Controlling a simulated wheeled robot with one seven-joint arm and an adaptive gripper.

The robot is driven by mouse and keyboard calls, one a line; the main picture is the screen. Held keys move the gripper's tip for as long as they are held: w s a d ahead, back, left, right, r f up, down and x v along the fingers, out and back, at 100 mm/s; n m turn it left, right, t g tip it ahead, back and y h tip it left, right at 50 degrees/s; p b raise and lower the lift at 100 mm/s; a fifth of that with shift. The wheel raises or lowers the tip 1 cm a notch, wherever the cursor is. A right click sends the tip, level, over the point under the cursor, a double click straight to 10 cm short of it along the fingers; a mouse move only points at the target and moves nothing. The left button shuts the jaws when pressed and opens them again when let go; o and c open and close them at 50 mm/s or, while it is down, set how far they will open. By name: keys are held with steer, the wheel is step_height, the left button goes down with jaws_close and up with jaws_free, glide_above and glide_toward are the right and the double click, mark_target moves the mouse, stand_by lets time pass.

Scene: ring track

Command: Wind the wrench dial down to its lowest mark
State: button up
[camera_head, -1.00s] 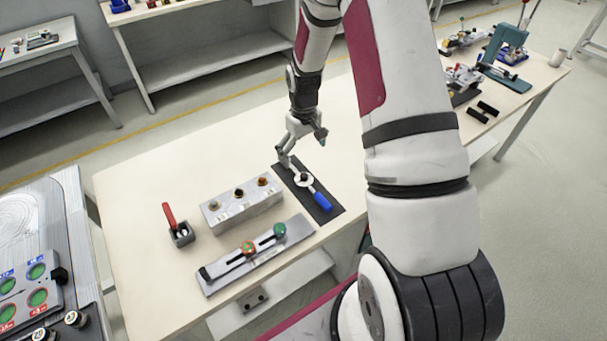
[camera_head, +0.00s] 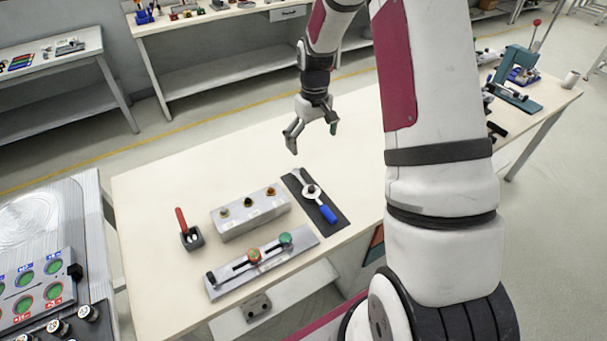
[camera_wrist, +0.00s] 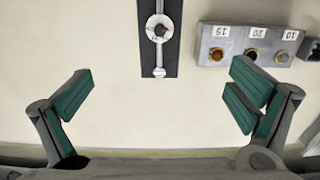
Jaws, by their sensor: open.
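The wrench (camera_head: 311,190) lies on a black mat (camera_head: 330,207) on the table, with a blue handle toward the front edge and a round pale dial (camera_wrist: 159,28) at its middle. The dial has a dark knob at its centre, with a small reddish mark in the wrist view. Its scale marks are too small to read. My gripper (camera_head: 312,138) is open and empty, above the table behind the wrench's far end. In the wrist view my gripper's (camera_wrist: 160,100) green-padded fingers stand wide apart, with the wrench ahead between them and its handle out of frame.
A grey block (camera_head: 250,217) with several sockets, marked 15, 20 and 10 in the wrist view, stands left of the mat. A slider plate (camera_head: 262,266) lies in front of it. A small holder (camera_head: 192,240) with a red-handled tool is further left. The table behind is clear.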

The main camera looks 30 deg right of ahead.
steer(key=s+a+r+t+b, duration=0.1)
steer(key=s+a+r, duration=0.25)
steer(key=r, duration=0.55)
steer(key=s+a+r+t, duration=0.1)
steer(key=s+a+r, duration=0.3)
steer(key=r, duration=0.5)
steer(key=s+a+r+t+b, duration=0.1)
steer(key=s+a+r, duration=0.2)
steer(key=s, duration=0.5)
steer(key=s+a+r+t, duration=0.2)
steer(key=s+a+r, duration=0.1)
steer(key=s, duration=0.5)
steer(key=shift+s+a+r+t+b, duration=0.2)
steer(key=shift+a+r+t+b, duration=0.15)
steer(key=shift+a, duration=0.5)
